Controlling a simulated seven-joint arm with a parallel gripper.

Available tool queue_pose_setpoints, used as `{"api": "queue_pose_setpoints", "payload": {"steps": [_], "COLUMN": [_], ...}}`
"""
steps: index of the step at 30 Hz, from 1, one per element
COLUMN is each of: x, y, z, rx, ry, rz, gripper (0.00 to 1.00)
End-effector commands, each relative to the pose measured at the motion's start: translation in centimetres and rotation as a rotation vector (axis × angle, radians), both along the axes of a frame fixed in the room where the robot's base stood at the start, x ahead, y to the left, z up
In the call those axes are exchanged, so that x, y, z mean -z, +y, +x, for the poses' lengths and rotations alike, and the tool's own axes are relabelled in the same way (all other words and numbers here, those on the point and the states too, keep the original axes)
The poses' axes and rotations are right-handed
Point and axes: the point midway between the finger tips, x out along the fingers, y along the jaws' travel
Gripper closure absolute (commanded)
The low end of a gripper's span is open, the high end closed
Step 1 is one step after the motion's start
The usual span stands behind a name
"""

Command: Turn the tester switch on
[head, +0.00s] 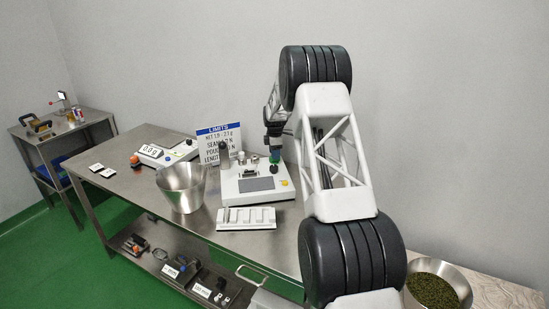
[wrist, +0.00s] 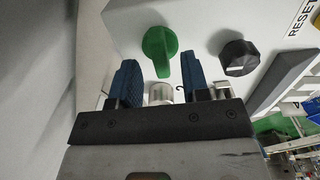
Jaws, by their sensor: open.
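The white tester (head: 228,190) stands on the steel bench in the head view, with a dark screen and a yellow button. In the wrist view its light panel carries a green turn knob (wrist: 160,48) and a black knob (wrist: 238,57) with a white mark. My gripper (wrist: 158,68) is open, its two blue fingers on either side of the green knob's lower end. Nothing is held between them. I cannot tell whether either finger touches the knob. In the head view my gripper (head: 274,143) is over the tester's back right part.
A steel bucket (head: 181,190) and a white slotted tray (head: 247,218) stand close to the tester. A LIMITS sign (head: 219,142) is behind it. A scale (head: 170,153) stands further left. A bowl of green leaves (head: 436,289) is at the right.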

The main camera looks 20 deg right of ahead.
Motion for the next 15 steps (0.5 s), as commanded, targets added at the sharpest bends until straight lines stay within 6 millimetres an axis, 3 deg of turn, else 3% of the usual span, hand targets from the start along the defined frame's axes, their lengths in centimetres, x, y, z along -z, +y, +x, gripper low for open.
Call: {"api": "queue_pose_setpoints", "payload": {"steps": [6, 15], "x": [1.9, 2.4], "y": [0.0, 0.0], "z": [0.0, 0.0], "rx": [0.000, 0.000], "ry": [0.000, -0.001], "rz": [0.000, 0.000], "gripper": [0.57, 0.57]}}
